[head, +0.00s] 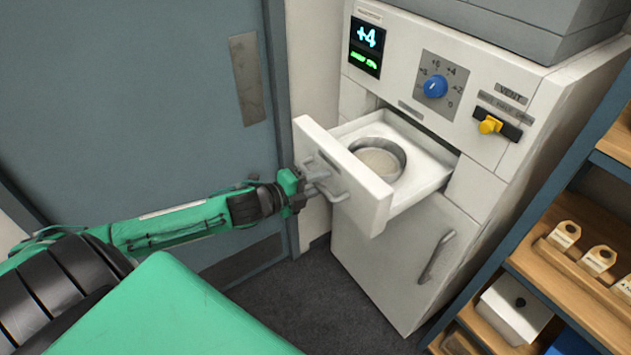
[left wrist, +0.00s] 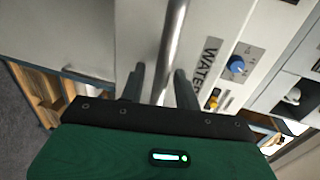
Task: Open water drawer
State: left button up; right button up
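The water drawer (head: 340,172) is pulled out of the white cabinet, with a round metal bowl (head: 397,150) of pale contents inside. Its front carries a bar handle (head: 341,194). In the left wrist view the handle (left wrist: 174,45) runs between my fingers, beside a label reading WATER (left wrist: 207,64). My left gripper (head: 318,182) is at the handle. In the left wrist view its fingers (left wrist: 160,80) stand apart on both sides of the bar, with a gap on the left side. My right gripper is not in view.
The white cabinet (head: 390,262) has a lower door with its own handle (head: 437,257), a blue dial (head: 435,87) and a yellow vent knob (head: 489,125). A wooden shelf unit (head: 560,270) stands at the right. A grey door (head: 120,100) is behind my left arm.

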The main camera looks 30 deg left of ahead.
pick_arm(q)
jog(key=b+v, duration=0.2)
jog(key=v, duration=1.1)
jog(key=shift+s+a, duration=0.25)
jog(key=shift+s, duration=0.05)
dwell(0.3)
dwell(0.6)
